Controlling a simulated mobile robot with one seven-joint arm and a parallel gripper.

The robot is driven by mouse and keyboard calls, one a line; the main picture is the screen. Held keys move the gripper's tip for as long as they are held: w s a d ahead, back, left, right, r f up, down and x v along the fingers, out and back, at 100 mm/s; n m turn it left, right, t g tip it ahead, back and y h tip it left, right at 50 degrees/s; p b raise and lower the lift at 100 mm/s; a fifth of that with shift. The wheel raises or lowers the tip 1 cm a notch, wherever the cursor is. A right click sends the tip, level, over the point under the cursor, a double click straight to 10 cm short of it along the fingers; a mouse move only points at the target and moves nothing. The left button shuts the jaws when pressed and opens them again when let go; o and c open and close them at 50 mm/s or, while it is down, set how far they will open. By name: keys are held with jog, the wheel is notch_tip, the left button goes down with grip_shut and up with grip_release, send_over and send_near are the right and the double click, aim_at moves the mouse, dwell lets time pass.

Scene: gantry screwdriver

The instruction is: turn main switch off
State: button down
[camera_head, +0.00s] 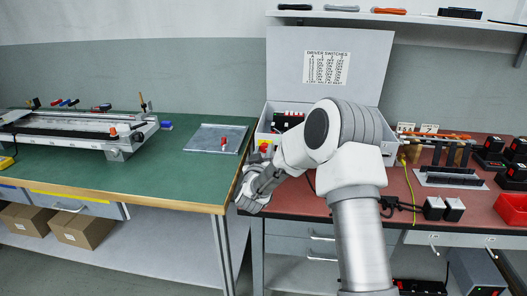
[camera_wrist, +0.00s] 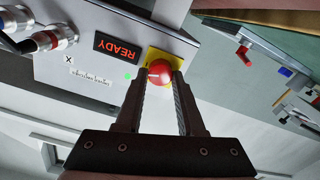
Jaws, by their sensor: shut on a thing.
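The main switch is a red round knob (camera_wrist: 160,72) with a white mark on a yellow plate (camera_wrist: 178,60), on the face of a grey control box (camera_wrist: 110,25). My gripper (camera_wrist: 159,76) has its two dark fingers closed on either side of the knob, gripping it. Beside it a black display (camera_wrist: 118,50) reads READY in red, and a small green light (camera_wrist: 127,76) is lit.
A green workbench (camera_head: 100,160) with a rail fixture (camera_head: 75,127) and a grey metal plate (camera_head: 215,138) is at left. The red-topped bench (camera_head: 400,205) at right holds black chargers, a red bin (camera_head: 512,208) and cables (camera_head: 395,205). Connectors (camera_wrist: 48,40) protrude from the box.

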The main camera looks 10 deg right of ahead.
jog(key=n, duration=0.3)
jog(key=shift+a+n, duration=0.15)
jog(key=shift+n, duration=0.25)
jog(key=n+p, duration=0.1)
jog(key=n, duration=0.2)
jog(key=shift+n, duration=0.3)
jog(key=n+p, duration=0.1)
jog(key=n, duration=0.3)
jog(key=shift+p, duration=0.3)
jog(key=shift+f+n+p, duration=0.15)
jog(key=shift+n+p, duration=0.3)
jog(key=shift+n, duration=1.15)
jog(key=c, duration=0.5)
grip_release()
